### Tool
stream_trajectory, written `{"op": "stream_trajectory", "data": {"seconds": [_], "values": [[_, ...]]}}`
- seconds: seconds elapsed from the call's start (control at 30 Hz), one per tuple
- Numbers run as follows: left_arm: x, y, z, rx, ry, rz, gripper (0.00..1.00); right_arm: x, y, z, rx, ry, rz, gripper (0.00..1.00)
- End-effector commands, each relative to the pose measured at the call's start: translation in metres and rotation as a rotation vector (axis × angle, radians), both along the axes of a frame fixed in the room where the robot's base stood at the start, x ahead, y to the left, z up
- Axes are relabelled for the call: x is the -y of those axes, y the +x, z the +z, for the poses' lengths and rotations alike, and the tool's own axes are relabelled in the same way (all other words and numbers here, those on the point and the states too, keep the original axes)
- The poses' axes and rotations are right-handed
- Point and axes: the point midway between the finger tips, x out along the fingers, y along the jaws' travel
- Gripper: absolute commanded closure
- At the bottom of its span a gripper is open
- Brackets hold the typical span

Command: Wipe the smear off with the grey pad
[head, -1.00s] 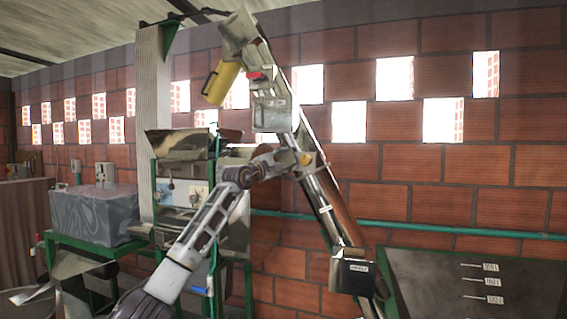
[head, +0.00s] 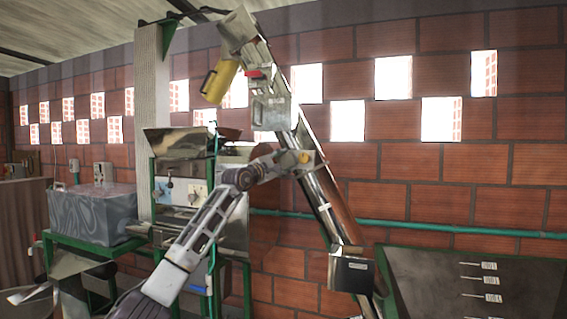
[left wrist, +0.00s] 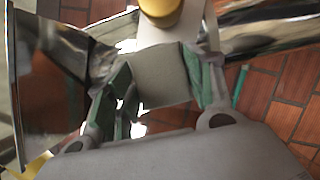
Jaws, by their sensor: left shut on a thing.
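A flat grey pad (left wrist: 162,78) is gripped between the green-faced fingers of my left gripper (left wrist: 160,84) in the left wrist view. The gripper is shut on it. In the head view my left arm reaches up from the lower left to the sloping metal elevator (head: 322,195). The pad cannot be made out there. A yellow spout (head: 221,81) hangs at the elevator's upper end; a yellow round part (left wrist: 160,9) shows just beyond the pad in the wrist view. I cannot make out the smear in either view. My right gripper is not in view.
A metal machine on a green frame (head: 181,168) stands left of the elevator. A grey box (head: 92,215) sits farther left. A green pipe (head: 430,226) runs along the brick wall. A dark green-edged panel with labels (head: 425,280) is at the lower right.

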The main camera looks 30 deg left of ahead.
Motion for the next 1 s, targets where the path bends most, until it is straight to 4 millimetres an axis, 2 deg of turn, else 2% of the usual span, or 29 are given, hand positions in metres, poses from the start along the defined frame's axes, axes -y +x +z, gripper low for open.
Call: {"op": "stream_trajectory", "data": {"seconds": [0.13,0.53,1.0], "values": [[0.0,0.001,-0.008,-0.004,0.0,0.001,0.66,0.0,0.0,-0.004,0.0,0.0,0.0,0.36],[0.0,0.001,-0.008,-0.004,0.0,0.001,0.66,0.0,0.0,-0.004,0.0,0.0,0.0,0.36],[0.0,-0.001,0.008,-0.001,0.0,0.0,0.66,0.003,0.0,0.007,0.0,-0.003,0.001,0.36]]}}
